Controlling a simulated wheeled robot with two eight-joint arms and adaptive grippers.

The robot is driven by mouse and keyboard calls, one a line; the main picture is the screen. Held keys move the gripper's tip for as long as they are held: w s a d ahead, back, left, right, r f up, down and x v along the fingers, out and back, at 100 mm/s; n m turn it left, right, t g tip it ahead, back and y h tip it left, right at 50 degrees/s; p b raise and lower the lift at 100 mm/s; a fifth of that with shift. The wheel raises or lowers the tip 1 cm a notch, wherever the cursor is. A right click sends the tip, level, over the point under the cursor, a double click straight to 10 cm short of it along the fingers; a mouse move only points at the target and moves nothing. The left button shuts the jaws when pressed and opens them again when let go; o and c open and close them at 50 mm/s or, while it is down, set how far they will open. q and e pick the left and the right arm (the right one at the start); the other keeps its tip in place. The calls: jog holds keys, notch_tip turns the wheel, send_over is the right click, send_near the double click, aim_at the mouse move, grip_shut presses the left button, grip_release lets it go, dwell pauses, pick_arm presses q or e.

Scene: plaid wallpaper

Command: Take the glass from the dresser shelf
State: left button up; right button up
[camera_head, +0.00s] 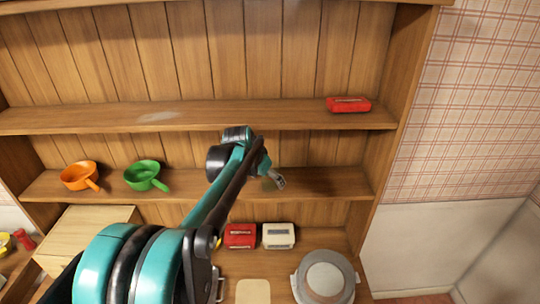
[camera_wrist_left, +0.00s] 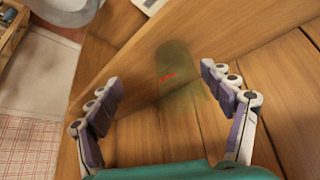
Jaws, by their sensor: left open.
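The glass (camera_wrist_left: 190,72) is see-through and greenish with a small red mark. In the left wrist view it stands on the wooden shelf (camera_wrist_left: 135,62), ahead of my open fingers and nearer the right one. In the head view the glass (camera_head: 268,184) is a faint greenish patch on the lower dresser shelf (camera_head: 325,183), beside my gripper. My left gripper (camera_head: 279,181) is at that shelf, mostly behind its own arm. Its two fingers also show spread apart and empty in the left wrist view (camera_wrist_left: 160,82). My right gripper is out of view.
An orange pan (camera_head: 78,175) and a green pan (camera_head: 146,174) sit left on the same shelf. A red box (camera_head: 348,104) is on the shelf above. Below are a red box (camera_head: 240,235), a white box (camera_head: 278,235) and a grey round pot (camera_head: 325,277). The shelf right of my gripper is clear.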

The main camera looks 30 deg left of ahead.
pick_arm(q)
jog(key=w+f, duration=0.1)
jog(key=w+a+f+p, duration=0.1)
jog(key=w+f, duration=0.1)
jog(key=w+a+f+p, duration=0.1)
jog(key=w, duration=0.1)
jog(key=shift+f, duration=0.15)
jog(key=shift+w+f, duration=0.15)
jog(key=shift+f, duration=0.2)
jog(key=shift+r, duration=0.1)
jog(key=c, duration=1.4)
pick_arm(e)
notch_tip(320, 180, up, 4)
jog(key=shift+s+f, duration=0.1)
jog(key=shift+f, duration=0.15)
